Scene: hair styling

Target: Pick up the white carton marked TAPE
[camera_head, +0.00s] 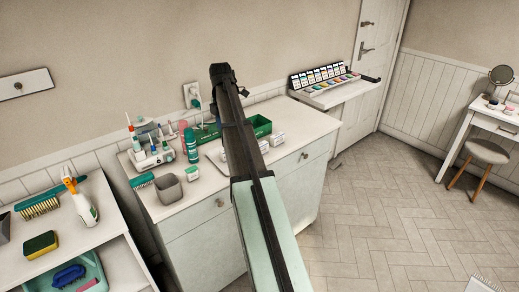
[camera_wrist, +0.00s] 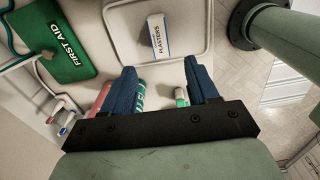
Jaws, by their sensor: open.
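In the head view, small white cartons (camera_head: 277,139) lie beside an open green box on the white cabinet top. Their print is too small to read, so I cannot tell which is marked TAPE. In the wrist view, my gripper (camera_wrist: 162,82) is open, with two blue fingers apart and nothing held. A white carton reading PLASTERS (camera_wrist: 158,36) lies in a pale tray (camera_wrist: 207,40) beyond the fingertips. No TAPE lettering is readable in either view. My arm crosses the head view and hides part of the cabinet top; my fingers cannot be made out there.
A green FIRST AID box part (camera_wrist: 60,42) is left of the tray. A green can (camera_head: 192,146), a small green-and-white item (camera_head: 192,173) and a grey cup (camera_head: 169,188) stand on the cabinet. A colour display (camera_head: 324,77) sits at the back right.

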